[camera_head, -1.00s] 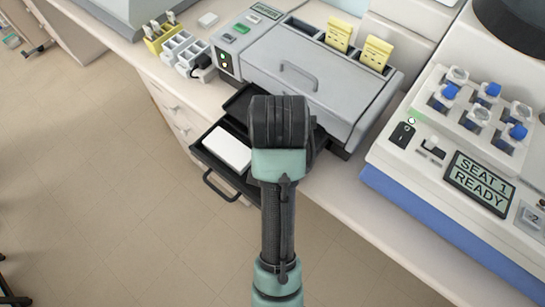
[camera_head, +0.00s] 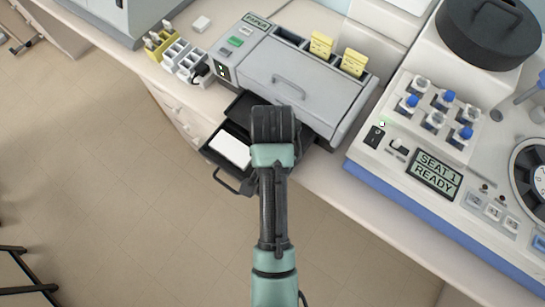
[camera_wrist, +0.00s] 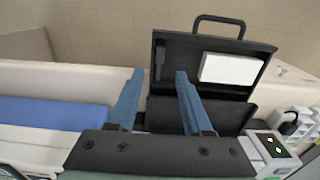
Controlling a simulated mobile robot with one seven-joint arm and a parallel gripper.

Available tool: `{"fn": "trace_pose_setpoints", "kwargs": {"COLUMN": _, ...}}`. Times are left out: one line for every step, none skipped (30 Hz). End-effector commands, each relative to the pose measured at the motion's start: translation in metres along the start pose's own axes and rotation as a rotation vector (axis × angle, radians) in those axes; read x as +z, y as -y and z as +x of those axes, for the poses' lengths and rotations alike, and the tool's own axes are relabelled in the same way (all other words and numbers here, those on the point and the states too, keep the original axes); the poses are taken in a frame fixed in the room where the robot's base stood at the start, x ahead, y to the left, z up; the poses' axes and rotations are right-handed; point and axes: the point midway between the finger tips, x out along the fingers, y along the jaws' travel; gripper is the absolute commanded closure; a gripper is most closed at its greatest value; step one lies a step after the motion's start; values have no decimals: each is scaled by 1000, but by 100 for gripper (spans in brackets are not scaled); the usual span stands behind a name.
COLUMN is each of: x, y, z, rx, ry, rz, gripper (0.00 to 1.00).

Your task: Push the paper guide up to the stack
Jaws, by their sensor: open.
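A white paper stack (camera_head: 235,150) lies in the pulled-out black paper tray (camera_head: 211,155) of the grey machine. In the wrist view the stack (camera_wrist: 229,69) sits right of centre in the tray. A small dark upright piece, apparently the paper guide (camera_wrist: 160,53), stands near the tray's left side, with a gap of bare tray between it and the stack. My gripper (camera_wrist: 160,72) is open and empty, its two blue fingers reaching toward the tray with the guide in line between their tips. Contact cannot be told. In the head view my wrist hides the fingers and the guide.
The grey machine (camera_head: 290,85) with yellow racks (camera_head: 354,62) stands behind the tray. An instrument reading SEAT 1 READY (camera_head: 437,172) is to the right. A yellow and white rack (camera_head: 185,55) is at the left. The floor before the counter is open.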

Motion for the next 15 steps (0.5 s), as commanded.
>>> {"fn": "trace_pose_setpoints", "kwargs": {"x": 2, "y": -1, "z": 9, "rx": 3, "ry": 4, "rz": 0, "gripper": 50}}
{"fn": "trace_pose_setpoints", "kwargs": {"x": 1, "y": -1, "z": 16, "rx": 3, "ry": 4, "rz": 0, "gripper": 50}}
{"fn": "trace_pose_setpoints", "kwargs": {"x": 1, "y": -1, "z": 24, "rx": 3, "ry": 4, "rz": 1, "gripper": 50}}
{"fn": "trace_pose_setpoints", "kwargs": {"x": 1, "y": -1, "z": 31, "rx": 3, "ry": 4, "rz": 1, "gripper": 50}}
{"fn": "trace_pose_setpoints", "kwargs": {"x": 1, "y": -1, "z": 37, "rx": 3, "ry": 4, "rz": 1, "gripper": 50}}
{"fn": "trace_pose_setpoints", "kwargs": {"x": 0, "y": -1, "z": 44, "rx": 3, "ry": 3, "rz": 1, "gripper": 50}}
{"fn": "trace_pose_setpoints", "kwargs": {"x": 0, "y": -1, "z": 49, "rx": 2, "ry": 2, "rz": 1, "gripper": 50}}
{"fn": "trace_pose_setpoints", "kwargs": {"x": 0, "y": -1, "z": 54, "rx": 2, "ry": 2, "rz": 1, "gripper": 50}}
{"fn": "trace_pose_setpoints", "kwargs": {"x": 1, "y": -1, "z": 60, "rx": 2, "ry": 2, "rz": 0, "gripper": 50}}
{"fn": "trace_pose_setpoints", "kwargs": {"x": 0, "y": -1, "z": 64, "rx": 1, "ry": 0, "rz": 0, "gripper": 50}}
{"fn": "trace_pose_setpoints", "kwargs": {"x": 0, "y": -1, "z": 68, "rx": 1, "ry": 0, "rz": 0, "gripper": 50}}
{"fn": "trace_pose_setpoints", "kwargs": {"x": 0, "y": 0, "z": 72, "rx": 0, "ry": 0, "rz": 0, "gripper": 50}}
{"fn": "trace_pose_setpoints", "kwargs": {"x": 0, "y": 0, "z": 74, "rx": 0, "ry": 0, "rz": 0, "gripper": 50}}
{"fn": "trace_pose_setpoints", "kwargs": {"x": 0, "y": 0, "z": 76, "rx": 0, "ry": -1, "rz": 0, "gripper": 50}}
{"fn": "trace_pose_setpoints", "kwargs": {"x": 0, "y": 0, "z": 79, "rx": -1, "ry": -1, "rz": 0, "gripper": 50}}
